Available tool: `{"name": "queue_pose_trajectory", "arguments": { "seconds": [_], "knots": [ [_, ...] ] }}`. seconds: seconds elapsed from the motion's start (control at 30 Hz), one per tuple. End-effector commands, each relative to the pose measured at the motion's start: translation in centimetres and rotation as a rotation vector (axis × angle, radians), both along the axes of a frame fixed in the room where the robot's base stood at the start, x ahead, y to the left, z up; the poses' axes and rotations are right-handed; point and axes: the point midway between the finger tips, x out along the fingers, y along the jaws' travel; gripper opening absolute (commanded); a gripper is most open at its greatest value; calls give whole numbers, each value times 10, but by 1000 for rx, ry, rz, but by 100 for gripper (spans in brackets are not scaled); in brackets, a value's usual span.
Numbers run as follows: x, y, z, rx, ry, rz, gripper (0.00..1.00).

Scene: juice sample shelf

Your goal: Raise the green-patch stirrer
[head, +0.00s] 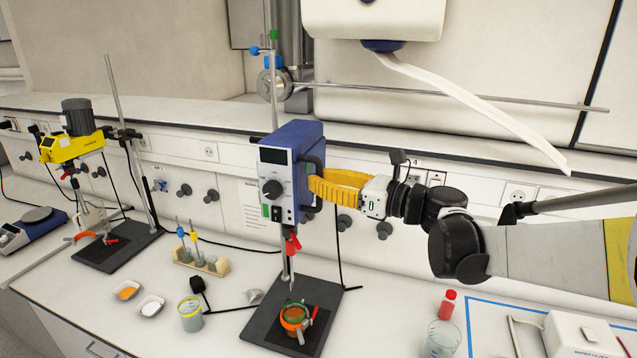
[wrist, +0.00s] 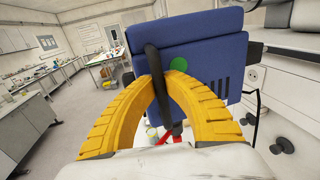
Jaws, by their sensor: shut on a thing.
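The green-patch stirrer (head: 290,165) is a blue box with a dark display, a black knob and a green patch on its front. It is upright on a stand rod above a dark base plate (head: 262,325). Red parts show below it. My gripper (head: 318,184) has yellow ribbed fingers at the stirrer's right side. In the wrist view my gripper (wrist: 158,84) is shut on the black handle of the blue stirrer (wrist: 205,45), where a green round patch also shows.
A yellow stirrer (head: 72,145) on its own stand is at the left. A rack with samples (head: 202,262), small dishes (head: 150,305) and a beaker (head: 190,315) stand between. A horizontal rod (head: 450,94) runs behind.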

Motion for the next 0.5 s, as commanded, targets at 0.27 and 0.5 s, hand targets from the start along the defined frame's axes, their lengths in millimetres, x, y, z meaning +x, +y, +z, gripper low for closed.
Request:
{"name": "queue_pose_trajectory", "arguments": {
  "seconds": [0.27, 0.5],
  "knots": [
    [1, -1, 5, 7, -1, -2, 0],
    [1, -1, 5, 8, -1, -2, 32]
  ]
}}
